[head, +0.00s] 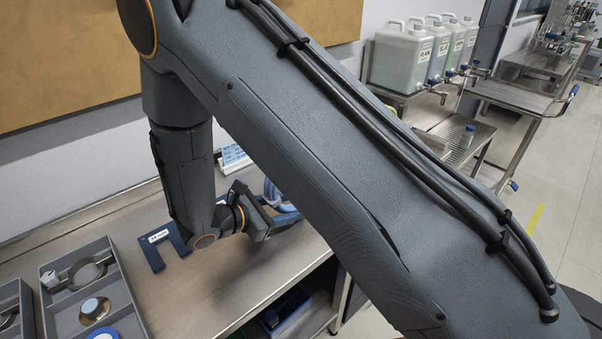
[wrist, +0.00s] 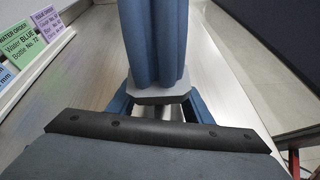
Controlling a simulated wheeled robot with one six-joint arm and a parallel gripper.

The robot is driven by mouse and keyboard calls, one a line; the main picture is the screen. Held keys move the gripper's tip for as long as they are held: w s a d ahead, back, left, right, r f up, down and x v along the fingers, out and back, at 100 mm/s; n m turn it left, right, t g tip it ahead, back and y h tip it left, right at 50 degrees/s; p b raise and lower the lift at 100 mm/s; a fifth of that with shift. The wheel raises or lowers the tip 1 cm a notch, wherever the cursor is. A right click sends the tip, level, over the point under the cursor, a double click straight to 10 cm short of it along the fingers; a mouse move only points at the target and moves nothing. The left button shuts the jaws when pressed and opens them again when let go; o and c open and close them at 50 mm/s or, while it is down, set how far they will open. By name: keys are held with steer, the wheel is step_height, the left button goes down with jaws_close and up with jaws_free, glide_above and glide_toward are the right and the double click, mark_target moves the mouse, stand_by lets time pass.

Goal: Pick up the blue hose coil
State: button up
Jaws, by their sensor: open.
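The blue hose coil (head: 272,193) shows in the head view just beyond my gripper (head: 262,212), partly hidden by my arm. In the wrist view the coil (wrist: 155,42) stands as upright blue strands in the upper middle, straight ahead of the dark gripper body. A light grey block (wrist: 160,93) sits at the foot of the strands, with blue parts to either side. My gripper is open. Whether the coil lies between the jaws or touches them cannot be told.
Small label cards (wrist: 50,22) stand left of the coil. A blue U-shaped plate (head: 150,254) lies on the steel bench (head: 205,285). A grey tray (head: 128,308) with fittings is at the left. Jugs (head: 402,62) stand behind. The bench edge is right of the coil.

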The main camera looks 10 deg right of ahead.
steer(key=shift+w+d+f, duration=0.15)
steer(key=shift+d, duration=0.1)
jaws_close()
steer(key=shift+r+b, duration=1.25)
steer(key=shift+r, duration=3.75)
